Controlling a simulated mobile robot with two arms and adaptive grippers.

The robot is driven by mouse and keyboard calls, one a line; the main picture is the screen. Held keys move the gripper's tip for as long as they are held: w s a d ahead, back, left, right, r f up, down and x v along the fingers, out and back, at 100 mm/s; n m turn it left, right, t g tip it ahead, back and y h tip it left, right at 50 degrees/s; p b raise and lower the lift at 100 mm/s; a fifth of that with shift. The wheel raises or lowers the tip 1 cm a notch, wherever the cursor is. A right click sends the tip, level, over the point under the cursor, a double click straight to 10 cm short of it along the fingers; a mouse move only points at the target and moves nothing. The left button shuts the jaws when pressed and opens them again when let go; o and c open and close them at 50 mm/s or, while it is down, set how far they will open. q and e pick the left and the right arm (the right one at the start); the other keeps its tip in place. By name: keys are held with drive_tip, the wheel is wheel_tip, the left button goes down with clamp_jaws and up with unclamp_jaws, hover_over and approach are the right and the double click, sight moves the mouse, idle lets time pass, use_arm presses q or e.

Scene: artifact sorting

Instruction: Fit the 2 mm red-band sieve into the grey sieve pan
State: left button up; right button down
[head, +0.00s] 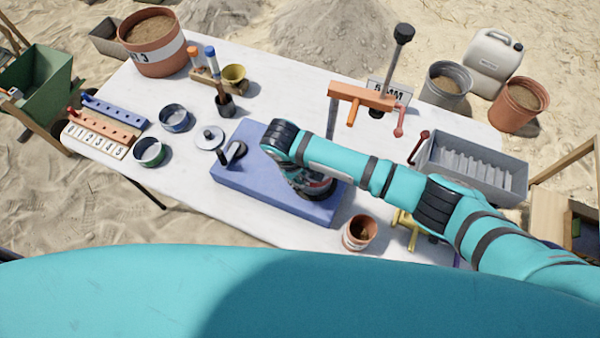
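My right gripper (312,183) hangs over the right part of a blue block (255,185) on the white table. Its wrist hides most of it, so I cannot see whether its fingers are open or shut. A round grey piece with a reddish band (322,188) shows just under it, probably the red-band sieve. I cannot tell whether it is held, or whether the grey sieve pan is beneath it. A blue-banded sieve (174,119) and a green-banded sieve (149,152) stand at the left. My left gripper is not in view.
A round lid (209,138) lies left of the block, and a dark clamp (232,153) stands on it. An orange press (366,97) rises behind my arm. A grey ridged tray (475,165) is at the right. A terracotta pot (359,233) stands near the front edge.

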drive_tip(key=shift+f, duration=0.35)
drive_tip(key=c, duration=1.4)
unclamp_jaws()
drive_tip(key=v, duration=1.2)
